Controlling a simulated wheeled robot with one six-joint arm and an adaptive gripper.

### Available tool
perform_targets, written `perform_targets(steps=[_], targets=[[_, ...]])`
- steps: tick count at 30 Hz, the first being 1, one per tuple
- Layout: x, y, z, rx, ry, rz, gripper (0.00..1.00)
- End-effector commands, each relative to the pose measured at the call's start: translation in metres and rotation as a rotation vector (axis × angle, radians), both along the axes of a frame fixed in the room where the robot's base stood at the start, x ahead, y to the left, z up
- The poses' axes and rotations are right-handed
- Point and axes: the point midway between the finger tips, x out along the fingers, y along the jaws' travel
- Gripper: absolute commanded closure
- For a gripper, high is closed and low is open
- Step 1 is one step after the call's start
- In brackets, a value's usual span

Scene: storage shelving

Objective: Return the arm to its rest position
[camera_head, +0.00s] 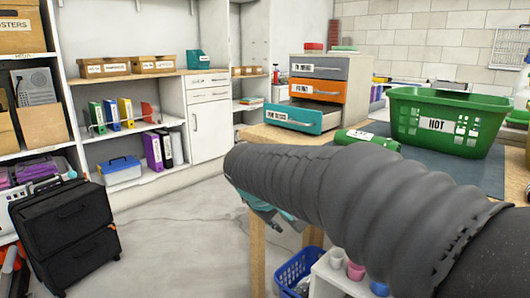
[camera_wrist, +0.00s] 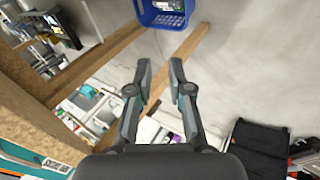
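My arm, in a ribbed dark grey sleeve, reaches from the lower right to the middle of the head view, in front of the wooden table. My gripper (camera_wrist: 161,78) shows in the wrist view with its two fingers apart and nothing between them. Floor and a wooden table leg show beyond the fingers. In the head view the gripper is mostly hidden behind the sleeve, with only a few small teal and dark parts showing beneath it.
The table (camera_head: 257,132) carries a drawer unit (camera_head: 327,78) with its teal drawer pulled out, a green roll (camera_head: 366,139) and a green basket (camera_head: 448,122). A blue basket (camera_head: 298,271) stands below. A black case (camera_head: 66,232) stands left. Floor between is clear.

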Motion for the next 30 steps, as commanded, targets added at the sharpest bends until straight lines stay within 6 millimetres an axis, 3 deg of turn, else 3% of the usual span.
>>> perform_targets(steps=[3, 9, 18, 23, 30], targets=[[-0.051, -0.024, -0.007, 0.138, 0.047, -0.083, 0.81], [-0.128, -0.053, -0.018, 0.344, 0.085, -0.23, 0.81], [-0.22, -0.085, -0.022, 0.574, 0.051, -0.433, 0.81], [-0.248, -0.103, -0.011, 0.619, -0.013, -0.5, 0.81], [-0.255, -0.121, 0.015, 0.64, -0.107, -0.544, 0.81]])
